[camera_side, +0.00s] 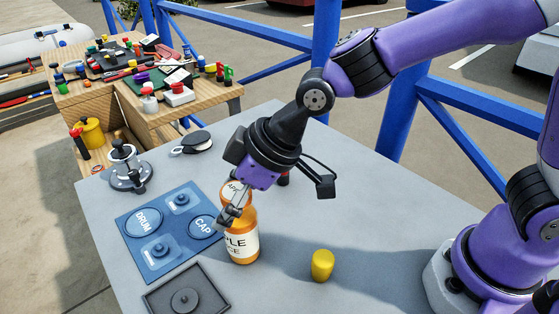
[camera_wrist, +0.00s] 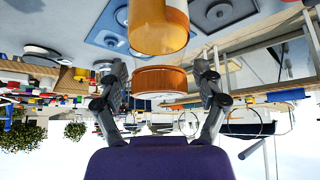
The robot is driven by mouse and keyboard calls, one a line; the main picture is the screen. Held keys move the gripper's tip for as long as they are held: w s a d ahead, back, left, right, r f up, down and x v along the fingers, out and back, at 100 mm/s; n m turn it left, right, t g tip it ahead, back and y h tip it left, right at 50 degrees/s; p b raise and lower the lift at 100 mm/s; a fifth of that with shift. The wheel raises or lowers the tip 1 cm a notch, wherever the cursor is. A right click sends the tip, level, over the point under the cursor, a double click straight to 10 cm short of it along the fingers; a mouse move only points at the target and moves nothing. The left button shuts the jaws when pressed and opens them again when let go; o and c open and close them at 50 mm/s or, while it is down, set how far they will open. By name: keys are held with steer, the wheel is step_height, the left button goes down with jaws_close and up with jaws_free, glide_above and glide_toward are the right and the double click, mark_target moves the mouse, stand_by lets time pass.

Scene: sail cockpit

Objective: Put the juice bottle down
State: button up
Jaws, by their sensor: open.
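The juice bottle (camera_side: 243,243) is orange with a white label and stands upright on the grey table, to the right of the blue mat. My gripper (camera_side: 231,211) is open and pointed down at the bottle's upper part, hiding some of it. In the wrist view the orange bottle body (camera_wrist: 158,32) shows at the top. A brown-orange round piece, seemingly the bottle's top, lies between the spread fingers of my gripper (camera_wrist: 160,84), with a gap visible on each side.
A blue mat (camera_side: 158,262) marked DRUM and CAP lies left of the bottle. A dark square tray (camera_side: 160,300) is in front, a yellow cylinder (camera_side: 322,265) to the right. A metal winch-like part (camera_side: 128,170) and black block (camera_side: 197,141) stand behind.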

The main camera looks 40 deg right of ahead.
steer(key=d+v, duration=0.1)
steer(key=v, duration=1.1)
steer(key=s+d+f+m+h, duration=0.1)
steer(key=s+d+m, duration=0.1)
steer(key=d, duration=0.3)
steer(key=s+d+f+m+h, duration=0.1)
steer(key=s+d+m+h, duration=0.1)
steer(key=d+m, duration=0.2)
steer(key=s+d+f+m+t+h, duration=0.1)
steer(key=d+m, duration=0.2)
steer(key=d, duration=0.4)
steer(key=shift+s+d+f+h, duration=0.25)
steer(key=shift+s+d+h, duration=0.05)
steer(key=shift+s+d, duration=0.1)
